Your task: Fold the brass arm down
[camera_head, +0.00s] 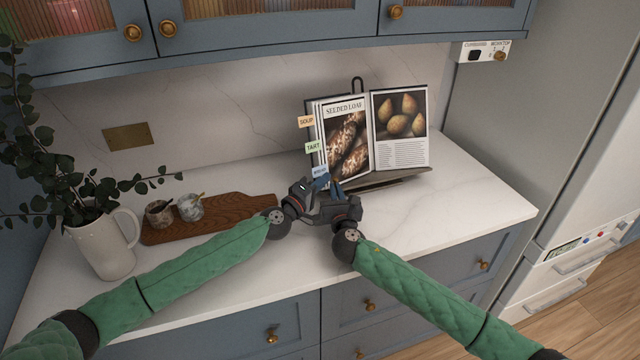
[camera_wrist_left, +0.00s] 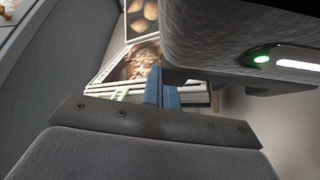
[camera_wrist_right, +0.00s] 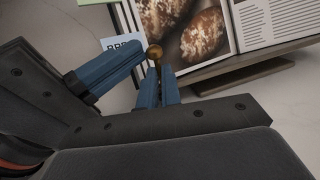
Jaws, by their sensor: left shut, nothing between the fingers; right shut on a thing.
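A cookbook (camera_head: 345,140) stands open on a dark stand (camera_head: 385,182) on the worktop, its pages upright. In the right wrist view a small brass knob (camera_wrist_right: 154,52), the visible part of the brass arm, sits at the blue tips of my right gripper (camera_wrist_right: 158,75). That gripper is shut on it, in front of the book's lower left. The rest of the brass arm is hidden. My left gripper (camera_head: 320,177) is shut and empty, close beside the right one; its blue fingers also show in the left wrist view (camera_wrist_left: 161,88).
Coloured page tabs (camera_head: 313,146) stick out from the book's left edge. A wooden board (camera_head: 235,207) with two small pots (camera_head: 190,207) lies left. A white jug (camera_head: 103,245) of leaves stands further left. The worktop right of the stand is clear; wall cabinets hang above.

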